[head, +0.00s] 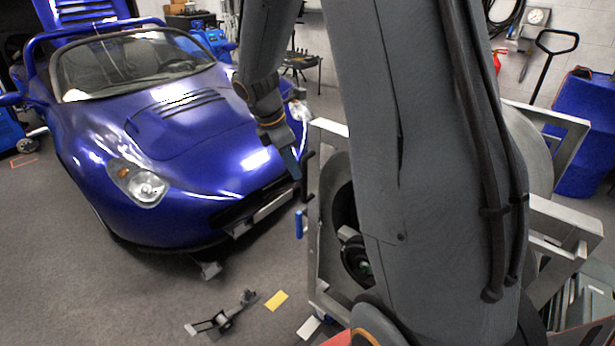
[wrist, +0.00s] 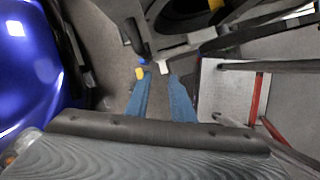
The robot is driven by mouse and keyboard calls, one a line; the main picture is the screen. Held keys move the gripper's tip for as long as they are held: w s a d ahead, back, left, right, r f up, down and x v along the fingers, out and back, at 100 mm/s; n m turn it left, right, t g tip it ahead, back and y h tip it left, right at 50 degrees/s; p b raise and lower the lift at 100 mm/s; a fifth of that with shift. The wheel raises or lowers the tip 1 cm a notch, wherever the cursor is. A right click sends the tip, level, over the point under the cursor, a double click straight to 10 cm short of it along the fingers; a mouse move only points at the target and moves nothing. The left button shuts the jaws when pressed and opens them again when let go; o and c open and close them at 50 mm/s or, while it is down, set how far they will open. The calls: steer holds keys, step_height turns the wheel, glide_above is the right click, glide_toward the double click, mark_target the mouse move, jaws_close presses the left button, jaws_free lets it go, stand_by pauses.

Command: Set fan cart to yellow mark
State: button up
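The fan cart (head: 328,205) is a grey metal frame around a dark round fan opening, right of the blue car and partly hidden behind my arm. A black handle and a blue grip (head: 299,224) stick out from its left side. The cart (wrist: 205,38) also shows at the top of the wrist view. The yellow mark (head: 276,301) lies on the floor left of the cart's lower front, apart from it. My gripper (head: 293,170) is beside the black handle, above the floor. In the wrist view its blue fingers (wrist: 162,98) are spread, with nothing visible between them.
The blue car (head: 180,130) stands close on the left. A white mark (head: 308,327) lies by the cart's foot. A low metal stand (head: 222,318) is on the floor left of the yellow mark. A blue bin (head: 582,150) stands at the right.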

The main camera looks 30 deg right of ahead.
steer(key=w+d+n, duration=0.2)
steer(key=w, duration=0.1)
steer(key=n+p, duration=0.1)
steer(key=p, duration=0.1)
glide_above(308, 198)
steer(key=shift+h, duration=0.3)
step_height(308, 198, down, 10)
steer(key=shift+f, duration=0.2)
jaws_close()
